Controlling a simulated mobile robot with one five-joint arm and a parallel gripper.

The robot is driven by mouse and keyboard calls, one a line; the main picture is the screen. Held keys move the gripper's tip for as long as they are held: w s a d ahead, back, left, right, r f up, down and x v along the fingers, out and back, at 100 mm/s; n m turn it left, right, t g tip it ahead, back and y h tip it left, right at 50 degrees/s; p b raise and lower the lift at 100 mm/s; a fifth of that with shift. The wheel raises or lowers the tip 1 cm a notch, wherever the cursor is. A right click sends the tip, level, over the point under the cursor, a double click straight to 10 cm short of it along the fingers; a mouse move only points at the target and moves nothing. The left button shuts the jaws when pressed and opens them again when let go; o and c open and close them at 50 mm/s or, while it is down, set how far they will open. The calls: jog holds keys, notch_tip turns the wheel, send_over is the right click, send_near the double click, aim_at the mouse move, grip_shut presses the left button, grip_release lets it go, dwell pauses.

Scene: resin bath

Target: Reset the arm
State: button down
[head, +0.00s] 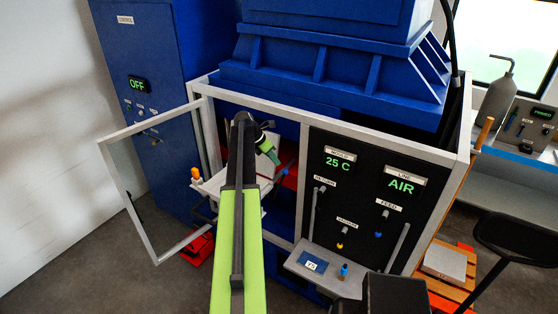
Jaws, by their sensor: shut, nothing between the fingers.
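My arm reaches forward from the bottom middle of the head view, its green and black links extended toward the machine's open left bay. My gripper (272,156) is at the far end, small and partly hidden behind my arm's dark wrist. It is shut, and nothing shows in it. It is at the bay opening, in front of a pale plate (217,186) and some red parts (291,178). I cannot tell whether it touches any of them.
A framed clear door (126,207) stands open at the left of the bay. The blue cabinet (143,56) reads OFF. The black panel (355,210) reads 25 C and AIR. A grey shelf (302,271) juts out below it. A black stool (505,240) stands right.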

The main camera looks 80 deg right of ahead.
jog(key=p+v, duration=0.1)
jog(key=v, duration=0.2)
jog(key=shift+r+p, duration=0.15)
jog(key=shift+p, duration=0.15)
